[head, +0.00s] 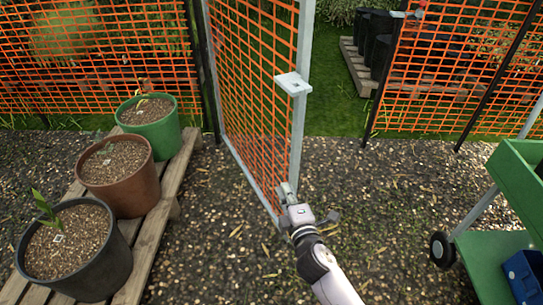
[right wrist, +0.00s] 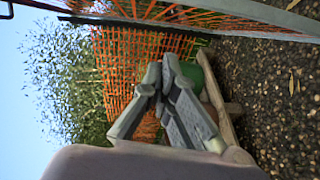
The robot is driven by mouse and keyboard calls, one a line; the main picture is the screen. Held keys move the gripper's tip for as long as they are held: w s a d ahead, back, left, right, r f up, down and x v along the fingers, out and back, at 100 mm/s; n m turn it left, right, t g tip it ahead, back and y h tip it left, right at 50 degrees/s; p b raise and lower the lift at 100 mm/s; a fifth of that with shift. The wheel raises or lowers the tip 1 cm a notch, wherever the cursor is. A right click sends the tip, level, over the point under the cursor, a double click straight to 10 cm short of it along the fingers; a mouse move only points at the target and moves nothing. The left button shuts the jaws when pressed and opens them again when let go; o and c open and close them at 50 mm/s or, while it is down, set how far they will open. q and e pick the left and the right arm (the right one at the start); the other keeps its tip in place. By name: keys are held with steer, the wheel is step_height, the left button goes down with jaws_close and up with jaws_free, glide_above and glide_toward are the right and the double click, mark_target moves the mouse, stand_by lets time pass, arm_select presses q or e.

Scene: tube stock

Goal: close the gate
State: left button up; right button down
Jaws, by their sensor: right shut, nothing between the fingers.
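The gate (head: 300,120) is an orange mesh panel in a grey metal frame. It stands open, swung towards me, with its hinge side at the dark post on the left. A pale latch plate (head: 292,84) sits on its free edge. My right gripper (head: 285,190) is shut and empty, low by the gate's free edge in the head view; I cannot tell whether it touches the frame. Its closed fingers also show in the right wrist view (right wrist: 163,78). A grey catch (head: 407,14) is on the far side of the opening. My left gripper is not in view.
A pallet (head: 150,240) with a green pot (head: 152,125), a brown pot (head: 130,188) and a black pot (head: 88,270) is at left. A green cart (head: 480,250) with a blue bin (head: 527,276) stands at right. Gravel between is clear.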

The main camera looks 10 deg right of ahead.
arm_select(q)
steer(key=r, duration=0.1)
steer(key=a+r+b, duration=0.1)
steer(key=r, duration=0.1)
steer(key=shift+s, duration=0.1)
arm_select(e)
steer(key=w+d+r, duration=0.1)
steer(key=w+r, duration=0.1)
steer(key=w, duration=0.4)
steer(key=w+d+r+t, duration=0.1)
steer(key=w+d+r, duration=0.1)
steer(key=w, duration=0.4)
steer(key=shift+d+n, duration=0.15)
steer(key=shift+n, duration=0.25)
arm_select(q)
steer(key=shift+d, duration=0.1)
arm_select(e)
steer(key=shift+d, duration=0.1)
